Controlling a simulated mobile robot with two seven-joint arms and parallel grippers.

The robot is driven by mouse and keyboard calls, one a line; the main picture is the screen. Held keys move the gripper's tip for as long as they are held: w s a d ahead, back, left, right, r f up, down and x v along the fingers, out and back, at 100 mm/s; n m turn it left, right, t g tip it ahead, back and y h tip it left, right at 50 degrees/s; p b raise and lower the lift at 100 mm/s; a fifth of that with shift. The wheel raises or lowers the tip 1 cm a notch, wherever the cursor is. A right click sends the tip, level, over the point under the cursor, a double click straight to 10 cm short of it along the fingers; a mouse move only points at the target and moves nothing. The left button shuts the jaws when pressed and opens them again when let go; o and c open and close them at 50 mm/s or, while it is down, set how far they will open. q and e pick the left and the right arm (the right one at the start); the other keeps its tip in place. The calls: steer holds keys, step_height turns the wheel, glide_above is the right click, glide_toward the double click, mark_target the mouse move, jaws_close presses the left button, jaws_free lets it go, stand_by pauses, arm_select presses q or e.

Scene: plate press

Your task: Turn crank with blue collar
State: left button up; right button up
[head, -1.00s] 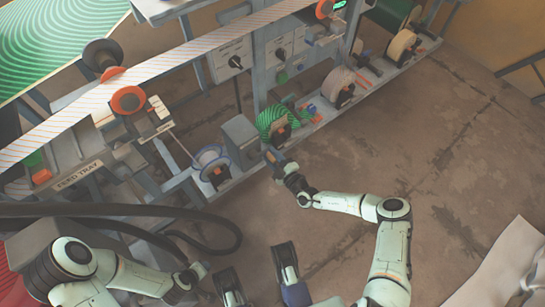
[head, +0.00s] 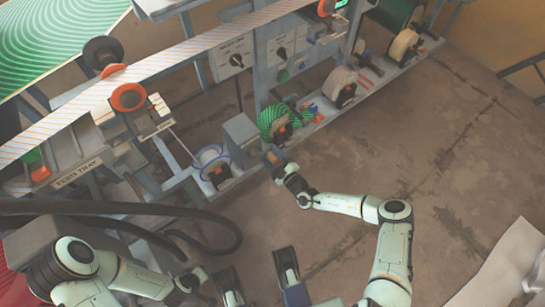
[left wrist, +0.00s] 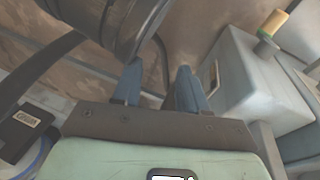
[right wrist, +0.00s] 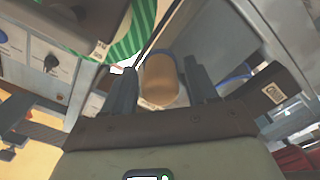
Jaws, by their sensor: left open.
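My right gripper (head: 273,158) is low in front of the machine, just below the green striped reel (head: 266,124). In the right wrist view a tan cylindrical handle (right wrist: 160,82) sits between the open fingers (right wrist: 160,88), with little room on either side. A small blue part (head: 310,109) shows right of the green reel. In the left wrist view my left gripper (left wrist: 158,88) is open and empty. Another tan handle (left wrist: 274,22) stands on a pale grey box (left wrist: 250,80) to its right.
A white reel with a blue rim (head: 211,158) is left of my right gripper. A pinkish reel (head: 340,82) and a beige reel (head: 403,44) stand further right along the machine. Dark hoses (head: 205,215) loop near my left arm.

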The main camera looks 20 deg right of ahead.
steer(key=shift+d+f, duration=0.1)
steer(key=shift+s+d, duration=0.1)
steer(key=shift+s, duration=0.1)
steer(key=p+v, duration=0.1)
steer(key=v, duration=0.3)
steer(key=shift+s+d, duration=0.1)
steer(key=shift+s, duration=0.05)
arm_select(q)
steer(key=r, duration=0.1)
steer(key=d+r+p, duration=0.1)
steer(key=s+d+r+p, duration=0.1)
steer(key=r, duration=0.1)
arm_select(e)
glide_toward(277, 161)
steer(key=shift+s, duration=0.45)
stand_by(0.4)
